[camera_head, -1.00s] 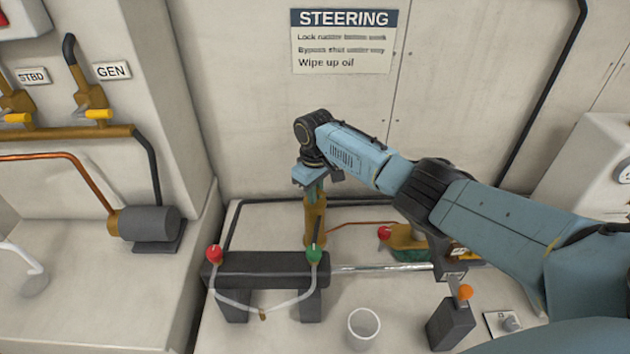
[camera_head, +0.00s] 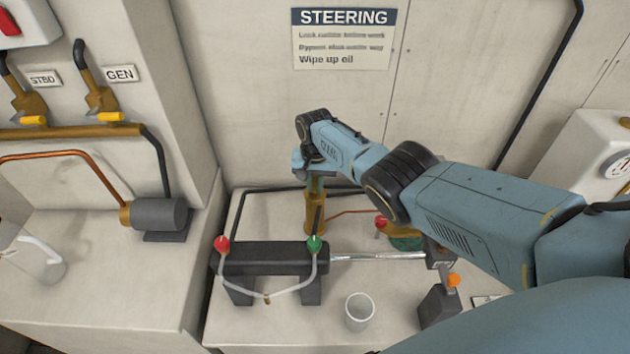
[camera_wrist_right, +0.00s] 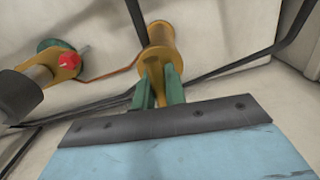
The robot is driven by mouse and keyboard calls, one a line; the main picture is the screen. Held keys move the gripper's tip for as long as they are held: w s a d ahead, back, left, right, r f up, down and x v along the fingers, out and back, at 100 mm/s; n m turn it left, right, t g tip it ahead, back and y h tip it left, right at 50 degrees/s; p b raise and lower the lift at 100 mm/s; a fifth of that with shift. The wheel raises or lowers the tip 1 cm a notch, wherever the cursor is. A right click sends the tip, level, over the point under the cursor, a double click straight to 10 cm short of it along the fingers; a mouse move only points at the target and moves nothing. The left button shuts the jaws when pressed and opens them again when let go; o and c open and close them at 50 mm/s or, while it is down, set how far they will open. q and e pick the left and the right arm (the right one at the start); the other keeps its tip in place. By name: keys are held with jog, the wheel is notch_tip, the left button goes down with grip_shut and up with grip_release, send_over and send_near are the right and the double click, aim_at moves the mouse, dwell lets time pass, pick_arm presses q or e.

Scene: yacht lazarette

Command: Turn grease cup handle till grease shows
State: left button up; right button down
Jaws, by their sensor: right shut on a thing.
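The brass grease cup (camera_head: 315,212) stands upright behind the dark cylinder block. My right gripper (camera_head: 315,188) points down onto its top and is shut on its handle. In the right wrist view, the two green fingers (camera_wrist_right: 158,88) close around the near end of the brass cup (camera_wrist_right: 158,42). The handle itself is mostly hidden between the fingers. I cannot make out any grease. My left gripper is out of view.
A dark steering cylinder (camera_head: 275,258) with red and green fittings and a white hose stands in front. A grey motor (camera_head: 160,214) is at left.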

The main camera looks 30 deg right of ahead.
jog(key=m, duration=0.4)
jog(key=shift+w+r+m+p, duration=0.1)
jog(key=shift+m+p, duration=0.25)
jog(key=shift+m, duration=0.05)
jog(key=m, duration=1.3)
jog(key=shift+m, duration=0.3)
jog(key=shift+d, duration=0.1)
jog(key=c, duration=1.5)
grip_release()
jog(key=shift+o, duration=0.2)
jog(key=shift+r, duration=0.1)
